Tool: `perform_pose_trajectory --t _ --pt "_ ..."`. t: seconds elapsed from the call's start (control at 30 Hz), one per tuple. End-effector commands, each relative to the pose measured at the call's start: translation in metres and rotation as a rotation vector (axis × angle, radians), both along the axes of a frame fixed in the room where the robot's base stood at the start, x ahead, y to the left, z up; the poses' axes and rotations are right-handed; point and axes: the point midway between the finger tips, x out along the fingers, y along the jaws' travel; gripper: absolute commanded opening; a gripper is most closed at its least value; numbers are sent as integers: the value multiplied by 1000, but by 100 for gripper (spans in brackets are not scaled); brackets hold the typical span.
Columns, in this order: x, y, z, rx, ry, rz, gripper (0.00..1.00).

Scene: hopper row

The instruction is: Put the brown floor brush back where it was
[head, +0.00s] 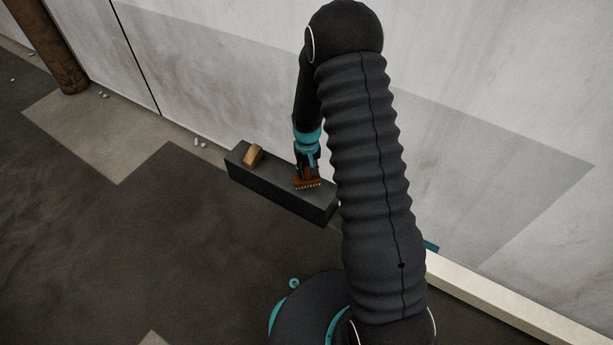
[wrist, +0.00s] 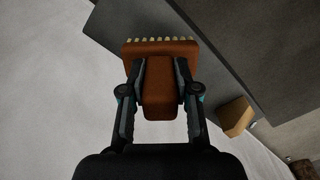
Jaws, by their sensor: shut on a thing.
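The brown floor brush (head: 308,183) has a reddish-brown head with a row of pale bristles. My gripper (head: 307,166) is shut on it, over the right part of the dark grey block (head: 280,192). The bristles point down toward the block's top; I cannot tell whether they touch it. In the wrist view the brush (wrist: 160,88) has its narrow handle between the two fingers of my gripper (wrist: 160,80), with its wide head and bristles beyond the fingertips. The dark block also shows in the wrist view (wrist: 230,50).
A tan wooden wedge-like piece (head: 253,155) stands on the left part of the block, and it also shows in the wrist view (wrist: 236,115). A pale wall (head: 220,70) rises close behind. A brown post (head: 55,60) stands far left. A pale beam (head: 500,305) lies at right.

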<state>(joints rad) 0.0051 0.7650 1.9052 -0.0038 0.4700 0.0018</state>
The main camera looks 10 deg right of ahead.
Motion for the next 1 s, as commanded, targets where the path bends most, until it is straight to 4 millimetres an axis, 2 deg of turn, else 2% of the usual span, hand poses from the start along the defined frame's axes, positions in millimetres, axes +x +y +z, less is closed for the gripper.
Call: perform_pose_trajectory --t 0.1,0.2,0.57,0.6,0.67,1.0 --pt "-1 1 -19 0 3 2 0" --pt "0 2 -26 0 0 3 0" --pt "0 2 -30 0 0 4 0" --pt "0 2 -29 0 0 4 40" --pt "0 2 -29 0 0 4 56" --pt "0 2 -26 0 0 4 56"
